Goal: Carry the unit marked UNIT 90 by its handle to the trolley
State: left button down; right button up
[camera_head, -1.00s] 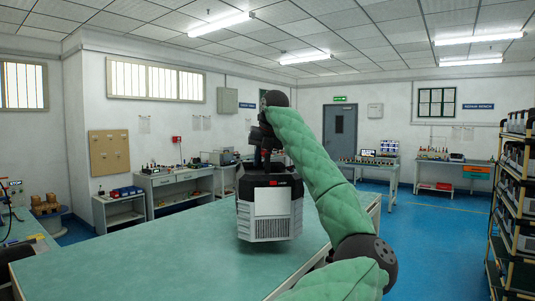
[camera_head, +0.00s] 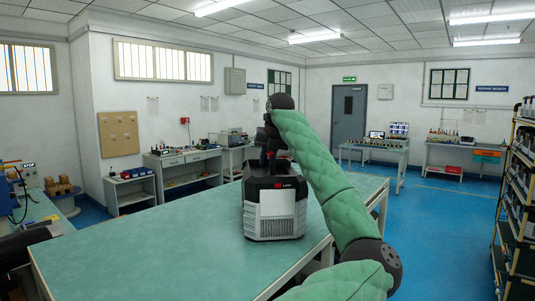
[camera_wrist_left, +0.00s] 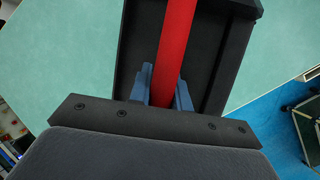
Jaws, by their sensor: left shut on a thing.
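A grey and black box-shaped unit (camera_head: 275,211) with a light vented front panel is over the green-topped table (camera_head: 140,240) in the head view. Its label is too small to read. I cannot tell whether its base touches the table. My left gripper (camera_head: 270,150) is above the unit. In the left wrist view its blue fingers (camera_wrist_left: 162,88) are shut on the red handle (camera_wrist_left: 174,45), one on each side, over the unit's black top (camera_wrist_left: 137,40). My right gripper is not in view. I cannot make out a trolley for certain.
A rack of shelves (camera_head: 515,200) stands at the far right. Blue floor (camera_head: 440,230) lies open between table and rack. Workbenches (camera_head: 185,165) line the back wall. In the left wrist view a dark-framed object (camera_wrist_left: 305,130) stands on the floor at right.

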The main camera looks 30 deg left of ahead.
pick_arm(q)
jog(key=shift+r, duration=0.2)
jog(key=c, duration=1.4)
grip_release()
jog(key=shift+f, duration=0.2)
jog(key=shift+c, duration=0.2)
jog(key=shift+o, duration=0.7)
jog(key=shift+s+d+r, duration=0.1)
jog(key=shift+s, duration=0.05)
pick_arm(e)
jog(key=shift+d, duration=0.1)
pick_arm(q)
jog(key=shift+r, duration=0.1)
jog(key=shift+d+r+b, duration=0.15)
jog(key=shift+r+b, duration=0.15)
jog(key=shift+b, duration=0.05)
jog(key=b+v, duration=0.3)
jog(key=v, duration=0.8)
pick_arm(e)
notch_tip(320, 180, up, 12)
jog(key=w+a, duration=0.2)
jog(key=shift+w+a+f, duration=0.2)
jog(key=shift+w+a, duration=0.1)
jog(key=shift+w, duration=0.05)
